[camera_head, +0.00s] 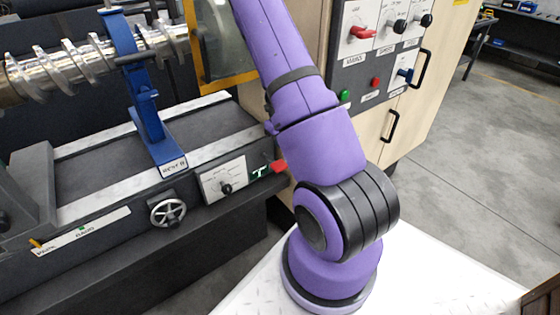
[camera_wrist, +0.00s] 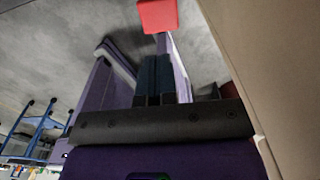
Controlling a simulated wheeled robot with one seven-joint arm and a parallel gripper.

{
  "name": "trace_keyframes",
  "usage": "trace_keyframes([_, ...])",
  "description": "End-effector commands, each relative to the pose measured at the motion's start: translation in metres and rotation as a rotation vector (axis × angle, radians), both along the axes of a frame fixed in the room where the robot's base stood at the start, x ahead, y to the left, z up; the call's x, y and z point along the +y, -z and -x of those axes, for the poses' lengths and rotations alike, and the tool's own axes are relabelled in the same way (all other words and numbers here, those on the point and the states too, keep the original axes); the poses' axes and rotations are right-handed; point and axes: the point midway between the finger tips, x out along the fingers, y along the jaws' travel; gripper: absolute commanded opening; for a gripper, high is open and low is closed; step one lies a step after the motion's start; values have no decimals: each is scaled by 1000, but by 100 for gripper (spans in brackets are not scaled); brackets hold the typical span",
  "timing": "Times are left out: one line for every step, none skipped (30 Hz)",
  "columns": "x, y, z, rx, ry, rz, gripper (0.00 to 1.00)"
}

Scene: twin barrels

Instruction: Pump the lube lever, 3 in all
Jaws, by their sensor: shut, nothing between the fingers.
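My gripper (camera_wrist: 155,62) shows in the wrist view as dark fingers held together, with nothing between them. A red block-like handle (camera_wrist: 158,16) is at the top edge of the wrist view, just beyond the fingertips. I cannot tell whether they touch. In the head view my arm rises out of the top of the picture, and my gripper is not seen there. No lever reads clearly as the lube lever. A red handle (camera_head: 279,166) sits on the machine bed's front beside my arm, and a red lever (camera_head: 361,33) is on the cabinet panel.
The machine bed (camera_head: 95,195) with a handwheel (camera_head: 167,212) is left. Open floor (camera_head: 480,150) lies right.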

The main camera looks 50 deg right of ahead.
Motion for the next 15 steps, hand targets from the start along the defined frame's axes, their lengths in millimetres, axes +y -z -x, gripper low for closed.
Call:
trace_keyframes([-1, 10, 1, 2, 4, -3, 0])
trace_keyframes([0, 16, 1, 2, 4, -3, 0])
trace_keyframes([-1, 24, 1, 2, 4, -3, 0])
trace_keyframes([0, 29, 1, 2, 3, -4, 0])
trace_keyframes([0, 35, 2, 2, 4, -3, 0])
trace_keyframes([0, 42, 1, 2, 4, -4, 0])
trace_keyframes([0, 47, 1, 1, 4, -2, 0])
trace_keyframes([0, 53, 1, 2, 3, -4, 0])
trace_keyframes([0, 59, 1, 1, 3, -2, 0])
trace_keyframes([0, 63, 1, 1, 3, -2, 0])
trace_keyframes([0, 68, 1, 1, 4, -2, 0])
trace_keyframes([0, 73, 1, 1, 3, -2, 0])
trace_keyframes([0, 76, 1, 1, 3, -2, 0])
trace_keyframes([0, 79, 1, 1, 3, -2, 0])
trace_keyframes([0, 82, 1, 1, 2, -2, 0])
